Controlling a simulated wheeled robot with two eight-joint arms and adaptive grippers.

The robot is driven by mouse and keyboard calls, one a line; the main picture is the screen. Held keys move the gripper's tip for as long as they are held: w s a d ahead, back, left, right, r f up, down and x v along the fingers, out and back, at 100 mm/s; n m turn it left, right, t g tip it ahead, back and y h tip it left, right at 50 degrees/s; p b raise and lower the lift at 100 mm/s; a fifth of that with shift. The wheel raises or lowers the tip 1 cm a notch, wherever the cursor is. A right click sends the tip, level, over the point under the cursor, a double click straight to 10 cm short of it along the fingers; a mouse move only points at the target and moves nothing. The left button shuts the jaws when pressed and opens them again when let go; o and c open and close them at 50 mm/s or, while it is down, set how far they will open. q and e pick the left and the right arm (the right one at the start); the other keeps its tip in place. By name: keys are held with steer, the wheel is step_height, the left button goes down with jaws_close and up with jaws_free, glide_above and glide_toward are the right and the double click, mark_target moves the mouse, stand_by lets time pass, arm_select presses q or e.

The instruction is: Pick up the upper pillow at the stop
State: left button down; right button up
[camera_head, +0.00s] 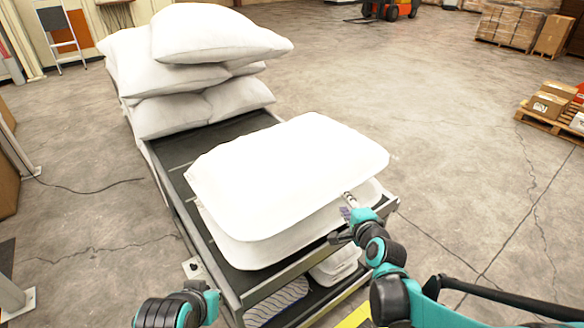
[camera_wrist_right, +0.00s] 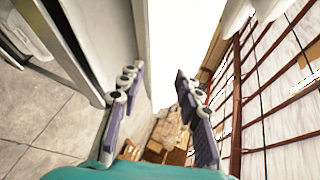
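The upper pillow (camera_head: 290,165) is white and plump and lies on a second white pillow (camera_head: 260,245) at the near end of the conveyor (camera_head: 180,165). My right gripper (camera_head: 347,205) is at the right front edge of these two pillows. In the right wrist view its two fingers (camera_wrist_right: 158,78) are spread apart. A bright white surface, seemingly a pillow, shows beyond and between the fingertips; I cannot tell whether they touch it. My left arm shows at the bottom left, short of the pillows; its gripper fingers are not visible.
Several white pillows (camera_head: 205,75) are piled at the conveyor's far end. More white items (camera_head: 335,265) lie on a lower shelf below the near end. Pallets with boxes (camera_head: 555,105) stand at the far right. The concrete floor right of the conveyor is clear.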

mark_target(337, 198)
steer(key=shift+s+f+b+x, duration=0.1)
steer(key=shift+f+b+x, duration=0.15)
steer(key=shift+b+x, duration=0.85)
steer(key=shift+s+f+b+x, duration=0.1)
steer(key=shift+f+b+x, duration=0.2)
steer(key=shift+x, duration=1.6)
steer(key=shift+s+f+b+x, duration=0.15)
steer(key=shift+b+x, duration=0.55)
steer(key=shift+x, duration=0.75)
steer(key=shift+a, duration=0.1)
jaws_close()
